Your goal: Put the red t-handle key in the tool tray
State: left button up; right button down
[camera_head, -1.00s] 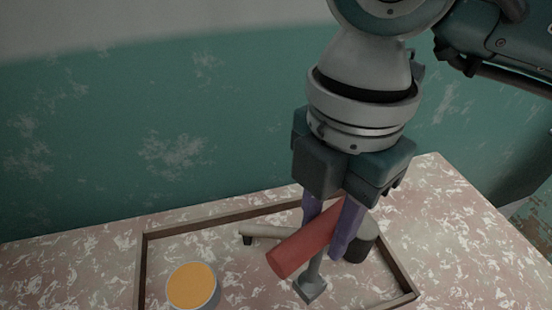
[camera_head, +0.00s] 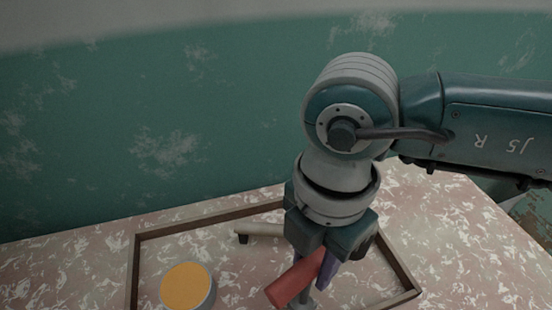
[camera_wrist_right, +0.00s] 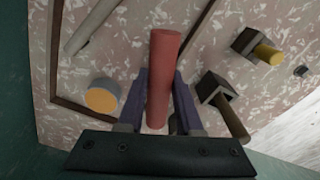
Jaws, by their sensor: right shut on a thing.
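The red t-handle key (camera_head: 291,285) is held tilted in my right gripper (camera_head: 314,272), whose purple fingers are shut on its red handle. A bit of its grey shaft shows below the handle in the head view; the tip is out of the picture. The right wrist view shows the red handle (camera_wrist_right: 163,70) lying between the fingers (camera_wrist_right: 158,95). A brown rectangular rim (camera_head: 205,219) lies on the table below; its floor looks like the tabletop, and I cannot tell for sure that it is the tool tray. My left gripper is not in view.
Inside the rim are a pale can with an orange top (camera_head: 187,287) and a pale rod with a dark end (camera_head: 262,230). The right wrist view also shows a dark block with a brown handle (camera_wrist_right: 217,88) and one with a yellow handle (camera_wrist_right: 266,54). A green wall stands behind.

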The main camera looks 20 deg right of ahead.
jog(key=c, duration=0.6)
grip_release()
